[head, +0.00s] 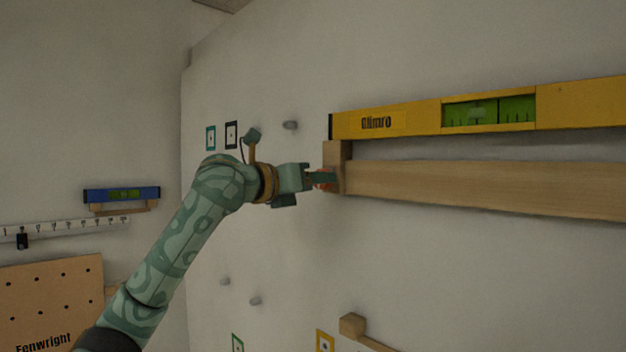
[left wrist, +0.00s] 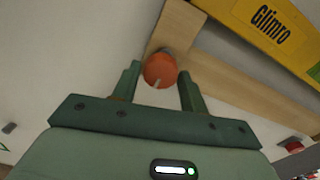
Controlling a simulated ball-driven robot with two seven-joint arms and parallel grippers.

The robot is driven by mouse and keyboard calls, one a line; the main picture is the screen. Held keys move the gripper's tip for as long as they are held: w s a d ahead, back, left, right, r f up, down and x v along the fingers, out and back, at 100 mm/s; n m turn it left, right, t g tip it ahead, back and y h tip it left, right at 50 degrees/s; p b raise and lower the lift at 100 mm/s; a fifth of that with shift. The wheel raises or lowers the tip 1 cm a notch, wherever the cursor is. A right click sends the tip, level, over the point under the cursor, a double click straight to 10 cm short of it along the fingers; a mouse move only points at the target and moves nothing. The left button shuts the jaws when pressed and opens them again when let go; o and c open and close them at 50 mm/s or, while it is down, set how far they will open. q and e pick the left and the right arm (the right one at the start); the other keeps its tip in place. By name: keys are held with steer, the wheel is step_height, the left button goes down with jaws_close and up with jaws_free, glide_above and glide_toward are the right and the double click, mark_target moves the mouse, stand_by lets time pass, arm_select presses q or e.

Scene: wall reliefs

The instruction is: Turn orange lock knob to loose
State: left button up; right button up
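The orange lock knob (left wrist: 159,71) is round with a pale mark at its lower edge. It sits on the end block of the wooden rail (head: 480,187). In the head view the knob (head: 325,186) is mostly hidden behind my left gripper (head: 328,179). In the left wrist view the two fingers of my left gripper (left wrist: 159,75) stand open, one on each side of the knob, with narrow gaps showing. Whether either finger touches it is hard to tell. My right gripper is in neither view.
A yellow Glimro level (head: 400,121) rests just above the rail, close to the gripper. Grey pegs (head: 290,125) stick out of the wall. A red part (left wrist: 293,147) shows at the right of the left wrist view. A blue level (head: 121,194) and pegboard (head: 50,300) are at left.

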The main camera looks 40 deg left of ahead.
arm_select(q)
steer(key=c, duration=0.5)
steer(key=shift+n, duration=0.3)
steer(key=n, duration=3.5)
steer(key=shift+w+d+f, duration=0.1)
steer(key=shift+f, duration=0.15)
steer(key=shift+n, duration=0.3)
